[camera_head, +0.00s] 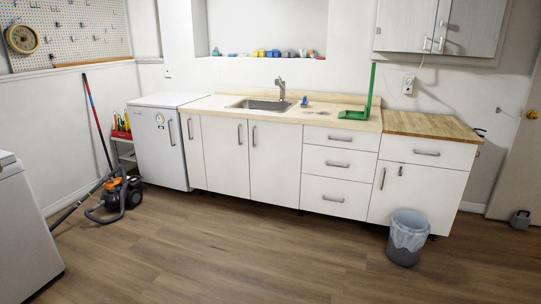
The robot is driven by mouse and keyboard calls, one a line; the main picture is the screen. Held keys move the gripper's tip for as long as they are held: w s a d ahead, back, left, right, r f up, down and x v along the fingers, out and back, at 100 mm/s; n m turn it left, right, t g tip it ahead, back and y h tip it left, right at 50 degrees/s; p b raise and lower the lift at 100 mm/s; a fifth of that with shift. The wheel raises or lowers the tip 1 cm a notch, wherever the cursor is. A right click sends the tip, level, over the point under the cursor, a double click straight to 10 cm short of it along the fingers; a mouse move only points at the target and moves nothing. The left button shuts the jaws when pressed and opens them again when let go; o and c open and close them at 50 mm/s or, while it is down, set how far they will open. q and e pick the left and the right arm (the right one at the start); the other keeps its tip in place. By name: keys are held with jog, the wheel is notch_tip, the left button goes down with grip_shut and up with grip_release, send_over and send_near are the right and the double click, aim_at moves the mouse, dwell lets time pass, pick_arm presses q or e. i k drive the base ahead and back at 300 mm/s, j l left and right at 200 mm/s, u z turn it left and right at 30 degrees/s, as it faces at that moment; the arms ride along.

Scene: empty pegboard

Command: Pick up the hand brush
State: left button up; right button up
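No thing in view is plainly a hand brush at this size. A green tool (356,114) with a flat base and a tall upright handle stands on the right part of the pale countertop (230,114). It looks like a dustpan or a brush; I cannot tell which. A small blue object (304,101) sits on the counter just right of the sink (262,105); it is too small to name surely. Neither of my grippers is in view.
Open wooden floor (220,240) lies before the white cabinets (222,155). A lined grey bin (405,250) stands at front right. A vacuum cleaner (122,192) stands left, near a small white fridge (158,148). A white appliance (25,235) fills the left edge.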

aim_at(304, 104)
jog(key=i, duration=3.9)
